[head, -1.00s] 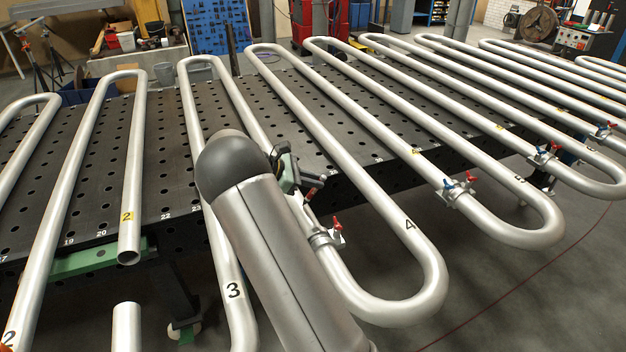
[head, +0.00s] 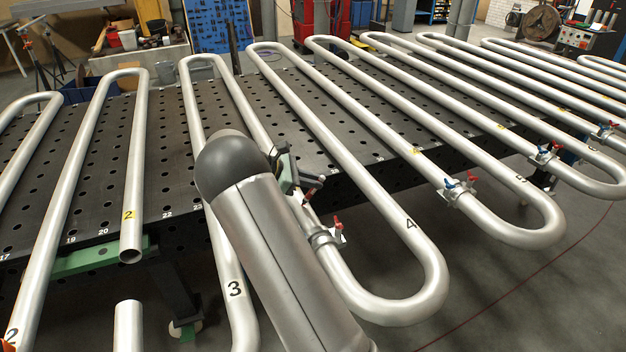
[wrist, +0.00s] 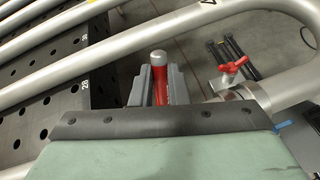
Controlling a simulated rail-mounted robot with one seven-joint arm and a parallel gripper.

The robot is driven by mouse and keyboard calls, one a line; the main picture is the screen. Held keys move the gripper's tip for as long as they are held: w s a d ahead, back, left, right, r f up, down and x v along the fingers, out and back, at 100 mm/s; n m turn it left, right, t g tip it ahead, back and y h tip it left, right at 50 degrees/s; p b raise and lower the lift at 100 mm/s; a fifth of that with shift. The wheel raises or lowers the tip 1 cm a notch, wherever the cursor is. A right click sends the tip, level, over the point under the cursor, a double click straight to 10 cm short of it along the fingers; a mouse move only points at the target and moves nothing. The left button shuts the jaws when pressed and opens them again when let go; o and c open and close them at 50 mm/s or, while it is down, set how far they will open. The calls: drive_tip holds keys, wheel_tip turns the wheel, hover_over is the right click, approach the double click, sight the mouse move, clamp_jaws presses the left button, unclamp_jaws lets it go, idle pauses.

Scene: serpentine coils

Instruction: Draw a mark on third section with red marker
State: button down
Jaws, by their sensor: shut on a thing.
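The coil section numbered 3 (head: 222,262) is a bare silver pipe left of my arm in the head view, with its black 3 near the front end. My arm hides part of it. My gripper (wrist: 158,86) is shut on the red marker (wrist: 159,88), which shows between the two grey fingers with its pale end up. Its tip is hidden in the wrist view. In the head view my gripper is mostly hidden behind my arm, close to the pipes between the numbers 3 and 4. I cannot tell whether the marker touches a pipe.
The pipe numbered 4 (head: 428,262) bends round just right of my arm. A clamp with a red handle (head: 337,226) sits on the pipe beside my arm, and also shows in the wrist view (wrist: 233,66). The perforated black table (head: 172,185) lies under the coils.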

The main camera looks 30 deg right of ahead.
drive_tip(key=shift+a, duration=0.1)
wheel_tip(320, 180, up, 6)
drive_tip(key=p, duration=0.4)
idle(0.7)
